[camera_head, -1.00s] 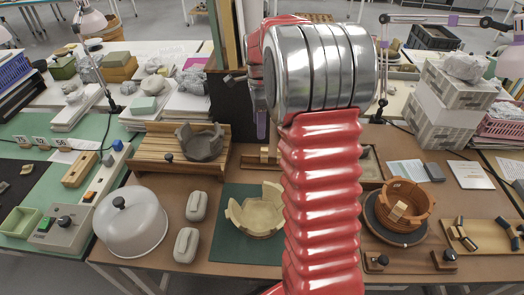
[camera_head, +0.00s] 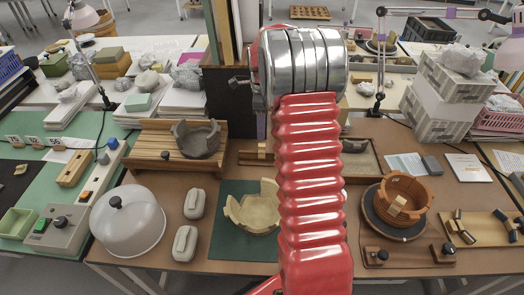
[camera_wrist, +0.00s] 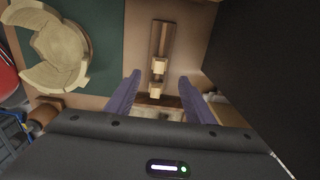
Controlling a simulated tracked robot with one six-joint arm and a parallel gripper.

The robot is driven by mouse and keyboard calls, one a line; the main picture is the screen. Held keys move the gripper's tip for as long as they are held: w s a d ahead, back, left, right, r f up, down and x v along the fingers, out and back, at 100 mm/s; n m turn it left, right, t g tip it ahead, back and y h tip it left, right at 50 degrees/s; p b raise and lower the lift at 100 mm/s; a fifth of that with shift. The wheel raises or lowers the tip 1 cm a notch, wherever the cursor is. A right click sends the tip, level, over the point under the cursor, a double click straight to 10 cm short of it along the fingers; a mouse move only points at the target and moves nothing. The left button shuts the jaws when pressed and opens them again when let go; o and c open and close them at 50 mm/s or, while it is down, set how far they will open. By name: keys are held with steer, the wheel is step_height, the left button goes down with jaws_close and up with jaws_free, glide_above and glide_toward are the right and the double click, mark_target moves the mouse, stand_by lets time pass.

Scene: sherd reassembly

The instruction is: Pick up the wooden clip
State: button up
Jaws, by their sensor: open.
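A dark wooden rail (camera_wrist: 162,42) with two pale wooden clip-like blocks, one (camera_wrist: 159,66) above the other (camera_wrist: 155,88), lies ahead of my gripper in the wrist view. In the head view this rail (camera_head: 256,157) stands just left of my arm, partly hidden by it. My gripper (camera_wrist: 160,79) is open, its two purple fingers on either side of the blocks in the picture, with nothing held; I cannot tell the height gap. Another pale wooden clip (camera_head: 397,204) sits on the orange-brown pot (camera_head: 412,187) at right.
A pale broken bowl (camera_head: 254,212) rests on a green mat (camera_head: 222,247), left of my gripper in the wrist view. A dark upright panel (camera_wrist: 270,70) stands close on the right there. A slatted tray (camera_head: 140,140), white dome (camera_head: 128,225) and clip tray (camera_head: 482,229) surround the workspace.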

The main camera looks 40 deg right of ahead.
mark_target(262, 145)
step_height(262, 145, down, 6)
steer(key=shift+f, duration=0.1)
stand_by(0.4)
steer(key=shift+s+f, duration=0.1)
steer(key=shift+f, duration=2.45)
steer(key=shift+c, duration=0.5)
steer(key=c, duration=0.7)
steer(key=shift+r, duration=0.1)
step_height(262, 145, up, 10)
steer(key=shift+f, duration=0.1)
